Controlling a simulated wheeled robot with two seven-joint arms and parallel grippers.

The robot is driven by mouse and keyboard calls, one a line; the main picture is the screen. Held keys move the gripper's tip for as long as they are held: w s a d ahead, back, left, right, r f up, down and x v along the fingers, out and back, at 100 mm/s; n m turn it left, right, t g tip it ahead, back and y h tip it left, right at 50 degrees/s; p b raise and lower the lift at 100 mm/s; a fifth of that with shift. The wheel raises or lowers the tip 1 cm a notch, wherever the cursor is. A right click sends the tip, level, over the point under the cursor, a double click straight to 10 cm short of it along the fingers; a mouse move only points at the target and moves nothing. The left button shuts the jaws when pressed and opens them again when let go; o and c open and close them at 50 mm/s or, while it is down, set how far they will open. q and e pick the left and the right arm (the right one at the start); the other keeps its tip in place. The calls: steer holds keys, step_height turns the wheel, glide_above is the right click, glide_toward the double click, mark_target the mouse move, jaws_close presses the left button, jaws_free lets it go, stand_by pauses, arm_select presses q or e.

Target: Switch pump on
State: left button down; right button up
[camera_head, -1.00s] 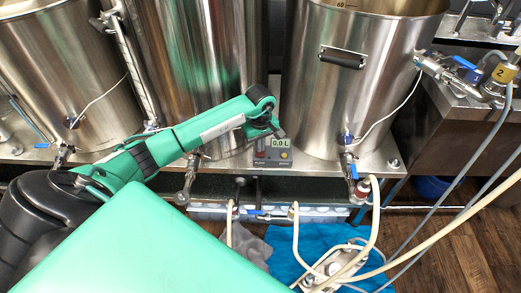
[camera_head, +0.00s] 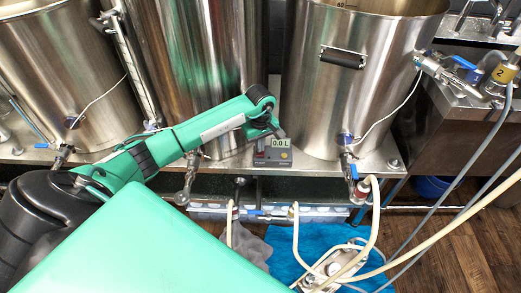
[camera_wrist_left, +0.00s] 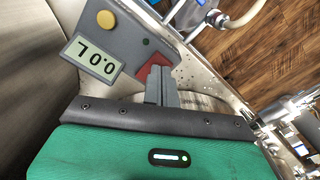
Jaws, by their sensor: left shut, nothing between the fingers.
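The pump control box (camera_head: 272,158) is a small grey unit on the metal ledge between two steel kettles. In the left wrist view the box (camera_wrist_left: 125,40) shows a yellow button (camera_wrist_left: 106,19), a small green part (camera_wrist_left: 148,42) and a red part (camera_wrist_left: 154,58) beside the fingertips. My left gripper (camera_head: 280,132) is shut and empty, over the box; its fingers (camera_wrist_left: 160,86) partly hide the red part. I cannot tell whether they touch it. My right gripper is not in view.
Large steel kettles (camera_head: 355,90) stand behind and beside the box. Valves with blue handles (camera_head: 354,171) and hoses (camera_head: 375,215) lie to the right and below. A pump-like metal unit (camera_head: 335,262) sits on a blue cloth (camera_head: 290,265) on the floor.

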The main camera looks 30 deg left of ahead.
arm_select(q)
steer(key=shift+f, duration=0.25)
stand_by(0.3)
steer(key=shift+f+b, duration=0.75)
steer(key=shift+b, duration=0.05)
steer(key=shift+r+p, duration=0.65)
steer(key=shift+r, duration=0.3)
steer(key=shift+r+p, duration=1.1)
steer(key=shift+r, duration=1.05)
